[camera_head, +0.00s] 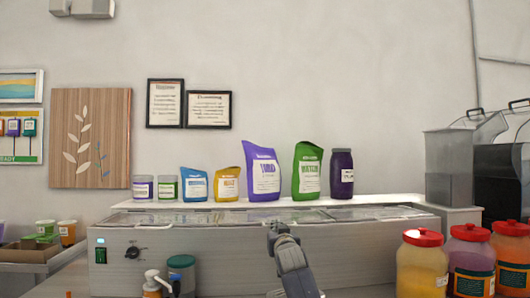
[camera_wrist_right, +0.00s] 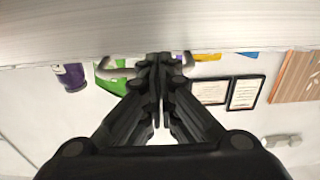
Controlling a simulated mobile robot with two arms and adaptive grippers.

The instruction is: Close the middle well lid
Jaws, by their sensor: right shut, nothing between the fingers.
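The low grey unit (camera_head: 200,258) has a row of clear lids along its top, seen almost edge-on. The middle well lid (camera_head: 255,216) looks nearly flat with the top, but I cannot tell whether it is fully down. My right gripper (camera_head: 276,230) is at the unit's front edge, close to the middle lid. In the right wrist view my right gripper (camera_wrist_right: 160,62) is shut and empty. A curved metal handle (camera_wrist_right: 118,72) shows on both sides of its fingertips. I cannot tell whether they touch. My left gripper is not in view.
Upright pouches, such as the purple pouch (camera_head: 262,172) and green pouch (camera_head: 306,172), and a dark jar (camera_head: 342,174) stand behind the lids. Red-lidded jars (camera_head: 422,268) stand at the front right.

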